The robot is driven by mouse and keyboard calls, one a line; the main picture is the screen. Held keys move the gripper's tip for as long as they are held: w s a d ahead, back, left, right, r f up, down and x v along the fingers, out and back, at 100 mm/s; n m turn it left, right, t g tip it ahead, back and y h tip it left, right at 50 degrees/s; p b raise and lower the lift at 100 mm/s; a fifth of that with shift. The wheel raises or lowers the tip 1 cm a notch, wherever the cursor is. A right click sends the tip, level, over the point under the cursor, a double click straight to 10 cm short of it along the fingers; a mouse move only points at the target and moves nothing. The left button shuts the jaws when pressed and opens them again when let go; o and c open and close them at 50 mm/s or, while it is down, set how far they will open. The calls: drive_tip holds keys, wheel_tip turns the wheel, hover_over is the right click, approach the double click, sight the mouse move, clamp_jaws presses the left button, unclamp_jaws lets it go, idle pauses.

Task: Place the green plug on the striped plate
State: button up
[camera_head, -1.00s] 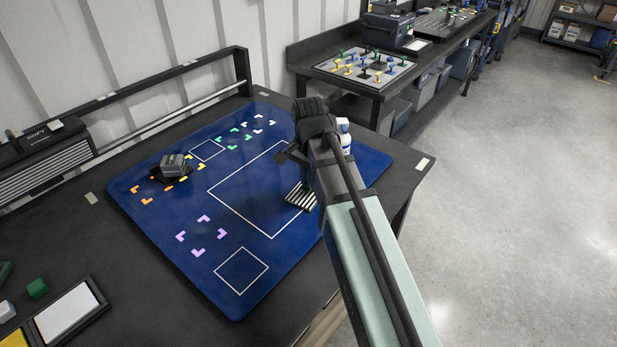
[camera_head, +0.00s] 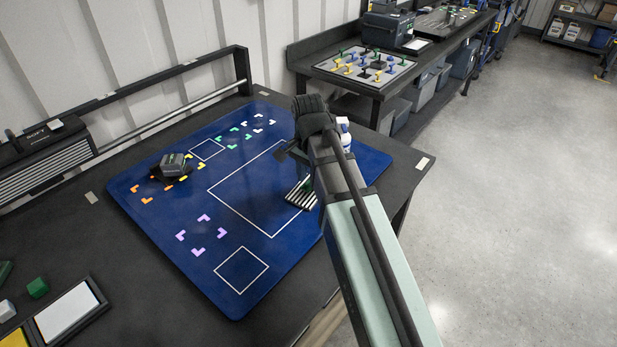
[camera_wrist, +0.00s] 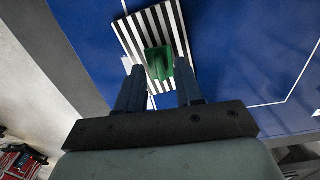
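The green plug (camera_wrist: 159,62) stands on the striped plate (camera_wrist: 135,38), a black-and-white square on the blue mat, in the wrist view. My gripper (camera_wrist: 160,64) has its two dark fingers apart, one on each side of the plug, with the plug's far end beyond the fingertips. The gap beside the plug is narrow, but the fingers look clear of it. In the head view the striped plate (camera_head: 297,198) is partly hidden behind my arm, and a bit of the green plug (camera_head: 307,185) shows on it.
The blue mat (camera_head: 200,215) has white outlines and coloured corner marks. A grey device (camera_head: 172,163) sits at its left, and a white bottle (camera_head: 345,135) is partly hidden behind my arm. A green block (camera_head: 38,288) and a tray lie at the lower left. Much of the mat is clear.

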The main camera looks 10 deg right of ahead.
wheel_tip(320, 180, up, 11)
drive_tip(key=shift+r, duration=0.2)
idle(0.4)
drive_tip(key=shift+w, duration=0.1)
